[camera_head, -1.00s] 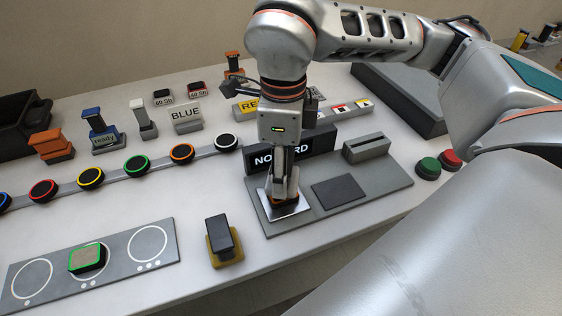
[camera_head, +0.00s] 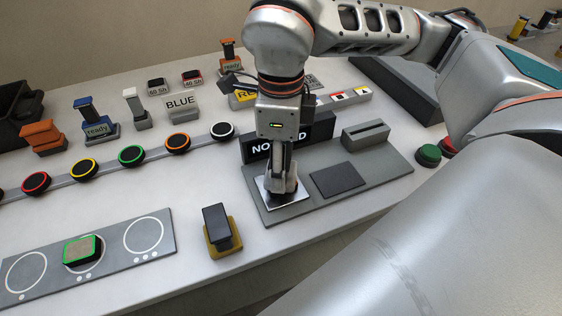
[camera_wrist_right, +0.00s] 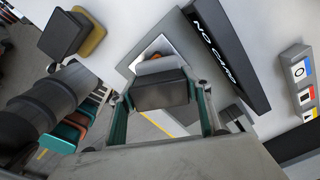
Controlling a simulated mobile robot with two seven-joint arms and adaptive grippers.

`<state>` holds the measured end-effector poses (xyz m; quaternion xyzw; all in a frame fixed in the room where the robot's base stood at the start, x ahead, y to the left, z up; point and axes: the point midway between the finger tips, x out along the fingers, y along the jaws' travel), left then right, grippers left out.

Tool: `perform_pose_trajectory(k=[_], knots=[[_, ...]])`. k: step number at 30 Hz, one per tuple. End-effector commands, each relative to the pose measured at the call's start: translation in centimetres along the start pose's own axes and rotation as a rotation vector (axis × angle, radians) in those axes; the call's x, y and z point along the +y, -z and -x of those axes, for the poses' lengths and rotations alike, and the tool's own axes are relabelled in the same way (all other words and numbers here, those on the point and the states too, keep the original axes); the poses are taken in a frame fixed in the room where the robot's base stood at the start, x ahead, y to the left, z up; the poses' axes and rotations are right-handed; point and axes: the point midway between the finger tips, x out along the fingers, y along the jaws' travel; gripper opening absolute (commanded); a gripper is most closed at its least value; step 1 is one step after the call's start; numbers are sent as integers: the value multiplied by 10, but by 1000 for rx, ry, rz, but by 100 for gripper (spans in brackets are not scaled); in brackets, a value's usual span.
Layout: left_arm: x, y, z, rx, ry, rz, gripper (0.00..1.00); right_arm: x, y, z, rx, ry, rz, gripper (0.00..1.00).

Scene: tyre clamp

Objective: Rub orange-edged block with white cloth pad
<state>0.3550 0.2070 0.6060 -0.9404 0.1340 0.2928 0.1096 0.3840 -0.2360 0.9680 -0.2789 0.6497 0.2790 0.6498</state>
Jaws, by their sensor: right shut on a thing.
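My right gripper (camera_head: 283,187) points down over the bright square plate (camera_head: 270,200) at the left end of a grey station. In the right wrist view its fingers (camera_wrist_right: 165,110) are shut on a black block-shaped handle (camera_wrist_right: 160,90). A small orange part of what looks like the orange-edged block (camera_wrist_right: 156,57) shows past the handle, over the bright plate. The rest of it is hidden. Whether pad and block touch cannot be told. My left gripper is not in view.
A black handle on a yellow pad (camera_head: 222,243) stands left of the grey station (camera_head: 380,180). A green-edged block (camera_head: 82,250) sits on the three-circle panel (camera_head: 110,262). Ringed pucks line a strip behind. A dark sign (camera_head: 318,130) stands close behind my right gripper.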

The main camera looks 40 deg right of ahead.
Motion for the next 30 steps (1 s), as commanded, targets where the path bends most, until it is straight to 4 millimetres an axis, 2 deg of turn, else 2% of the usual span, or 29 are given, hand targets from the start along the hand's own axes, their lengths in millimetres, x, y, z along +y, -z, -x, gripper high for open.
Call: perform_pose_trajectory(k=[30], knots=[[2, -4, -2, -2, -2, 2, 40, 0, 0, -8, -1, 1, 0, 31]])
